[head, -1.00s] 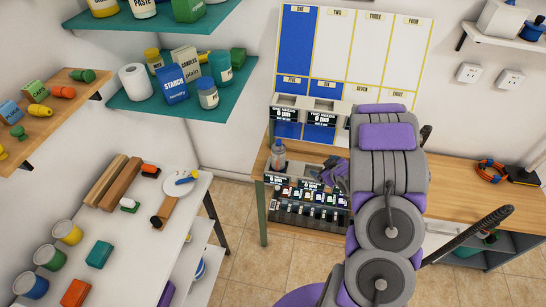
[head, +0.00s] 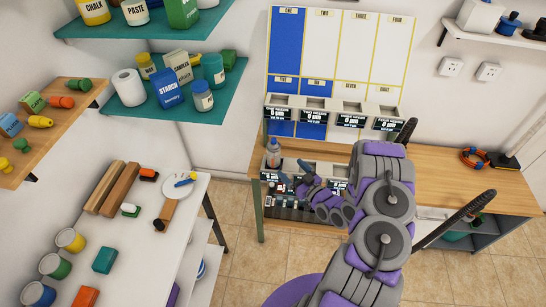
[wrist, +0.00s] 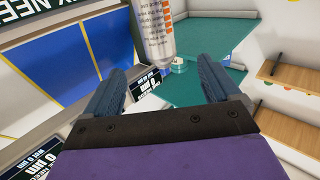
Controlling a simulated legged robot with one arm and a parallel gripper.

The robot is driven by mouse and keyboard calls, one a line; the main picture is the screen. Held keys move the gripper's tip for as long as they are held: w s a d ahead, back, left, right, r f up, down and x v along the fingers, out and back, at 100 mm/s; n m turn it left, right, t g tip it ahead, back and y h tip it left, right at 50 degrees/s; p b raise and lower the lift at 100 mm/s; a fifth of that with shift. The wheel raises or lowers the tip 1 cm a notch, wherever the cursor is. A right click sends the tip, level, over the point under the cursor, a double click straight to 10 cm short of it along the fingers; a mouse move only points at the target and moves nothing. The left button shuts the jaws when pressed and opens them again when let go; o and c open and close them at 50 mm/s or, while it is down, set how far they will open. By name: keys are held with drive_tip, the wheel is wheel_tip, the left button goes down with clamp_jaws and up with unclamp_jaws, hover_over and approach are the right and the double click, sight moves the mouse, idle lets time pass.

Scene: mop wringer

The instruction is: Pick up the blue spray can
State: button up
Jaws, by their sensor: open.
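A pale grey-blue can or bottle with an orange band (head: 274,155) stands at the left end of the wooden bench; I cannot tell its label. In the wrist view a silver-grey can with orange marks and small print (wrist: 154,32) is cut off by the top edge, beyond my fingertips and roughly centred between them. My gripper (head: 296,173) is open and empty, just right of and in front of the can in the head view. Its two blue-grey fingers (wrist: 162,68) are spread wide in the wrist view, with nothing between them.
A row of dispensers with dark displays (head: 350,118) stands behind, under a blue-and-white numbered board (head: 340,45). A teal shelf (head: 215,88) with jars and boxes hangs to the left. A white table (head: 140,235) stands at lower left. The wooden bench (head: 435,165) is largely clear on the right.

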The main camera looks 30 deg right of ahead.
sight(278, 155)
drive_tip(key=w, duration=0.3)
drive_tip(key=w+a, duration=0.1)
drive_tip(key=w, duration=0.4)
drive_tip(key=shift+w+a+b, duration=0.3)
drive_tip(key=shift+b, duration=0.05)
drive_tip(key=shift+w+a+f+b, duration=0.1)
drive_tip(key=shift+w+a+b, duration=0.05)
drive_tip(key=shift+w, duration=0.75)
drive_tip(key=shift+w+a+f+b, duration=0.1)
drive_tip(key=shift+w+b, duration=0.05)
drive_tip(key=shift+w, duration=0.75)
drive_tip(key=shift+w+a+f+b, duration=0.1)
drive_tip(key=shift+w+a+b, duration=0.05)
drive_tip(key=shift+w, duration=0.75)
drive_tip(key=shift+r, duration=0.1)
drive_tip(key=shift+c, duration=0.3)
